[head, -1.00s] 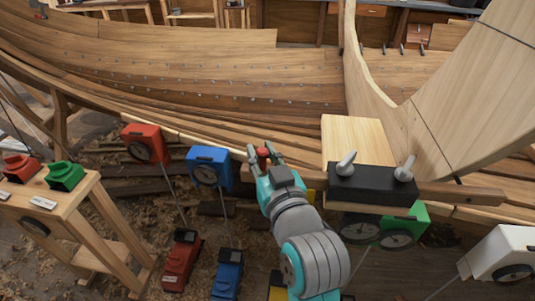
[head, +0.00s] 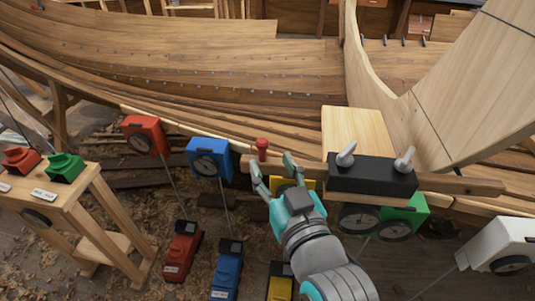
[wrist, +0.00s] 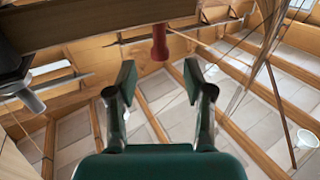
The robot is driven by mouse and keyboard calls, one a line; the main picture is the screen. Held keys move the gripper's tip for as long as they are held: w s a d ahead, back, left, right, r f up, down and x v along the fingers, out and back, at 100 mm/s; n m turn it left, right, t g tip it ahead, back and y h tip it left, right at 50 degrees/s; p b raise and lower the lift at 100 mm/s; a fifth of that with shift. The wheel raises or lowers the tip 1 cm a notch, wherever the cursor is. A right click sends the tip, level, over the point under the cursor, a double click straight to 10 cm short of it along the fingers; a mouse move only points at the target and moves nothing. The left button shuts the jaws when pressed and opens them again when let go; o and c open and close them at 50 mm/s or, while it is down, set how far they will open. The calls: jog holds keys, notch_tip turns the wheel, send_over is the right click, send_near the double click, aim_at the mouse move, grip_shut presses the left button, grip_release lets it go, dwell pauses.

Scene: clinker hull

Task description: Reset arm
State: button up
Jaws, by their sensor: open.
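My gripper (head: 273,167) is open and empty in front of the hull, just below and right of a small red knob (head: 262,149). The knob stands at the left end of a wooden bar (head: 455,184), which runs under a black block with two silver levers (head: 372,174). In the wrist view my gripper's two dark green fingers (wrist: 158,85) are spread with nothing between them. The red knob (wrist: 160,42) shows beyond the fingertips, apart from them, beside the dark wooden bar (wrist: 90,22).
Red (head: 145,136), blue (head: 209,158) and green (head: 403,216) box-like gauges hang along the hull's lower edge; a yellow one is partly behind my gripper. A white one (head: 497,244) is at right. A wooden stand (head: 75,205) is at left. Wood shavings cover the floor.

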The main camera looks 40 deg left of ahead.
jog(key=shift+s+d, duration=0.25)
jog(key=shift+d, duration=0.15)
jog(key=s+d+f+m+t+h, duration=0.2)
jog(key=d+f+m+t+h, duration=0.45)
jog(key=d+f, duration=1.8)
jog(key=s+d+f+m+h, duration=0.1)
jog(key=s+d+h, duration=0.3)
jog(key=s+d, duration=0.4)
jog(key=s+d+f+m+g+h, duration=0.1)
jog(key=s+d+m+h, duration=0.3)
jog(key=s+d, duration=0.4)
jog(key=s, duration=0.7)
jog(key=shift+s+d+f+h, duration=0.15)
jog(key=shift+s+f+h, duration=0.1)
jog(key=shift+h, duration=0.1)
dwell(0.4)
